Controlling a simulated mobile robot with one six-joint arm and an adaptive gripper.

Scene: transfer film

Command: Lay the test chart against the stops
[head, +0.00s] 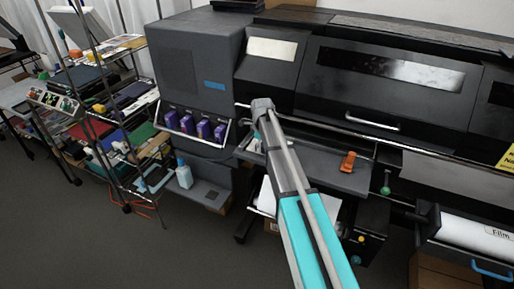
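My arm, teal and grey, reaches from the bottom of the head view up to the front of a large dark printer (310,105). I cannot make out my gripper's fingers. I cannot pick out the test chart or the stops for certain. A grey shelf (318,176) juts out from the printer's front, partly hidden behind my arm. An orange object (347,162) stands on its right part. White sheet-like material (268,197) shows below the shelf, partly behind my arm; I cannot tell what it is.
A film roll (470,235) sits at the lower right, above a cardboard box (440,272). Purple bottles (203,129) stand in a rack on the printer's left. A cluttered wire shelf (120,115) and a light blue bottle (184,174) are further left. The lower-left floor is clear.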

